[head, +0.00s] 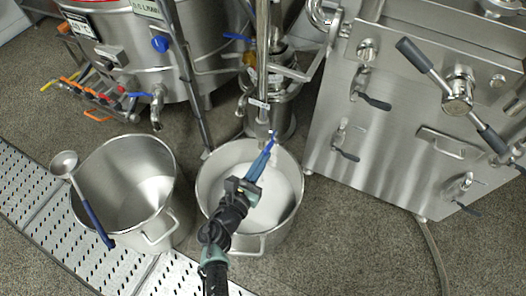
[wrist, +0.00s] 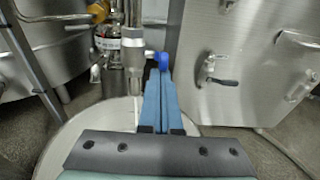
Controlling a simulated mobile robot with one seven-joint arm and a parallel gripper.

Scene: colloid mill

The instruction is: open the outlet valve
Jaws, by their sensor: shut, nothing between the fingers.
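The outlet valve looks to be the steel fitting on a vertical pipe (wrist: 133,55) with a blue handle (wrist: 162,60) at its right in the wrist view. In the head view the pipe (head: 262,85) comes down over the rear of a steel pot, and the handle's end (head: 274,134) shows small at my fingertips. My gripper (head: 268,147) is shut, with its blue fingers together and empty, and reaches over the pot. In the wrist view the fingertips (wrist: 157,72) point at the handle, just below it. Whether they touch it I cannot tell.
The pot (head: 297,205) under the pipe has a pale inside. Another pot (head: 85,215) with a ladle (head: 92,215) stands left. A steel tank (head: 190,75) is behind left, and a steel cabinet (head: 400,150) with levers stands right. Grey floor shows between.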

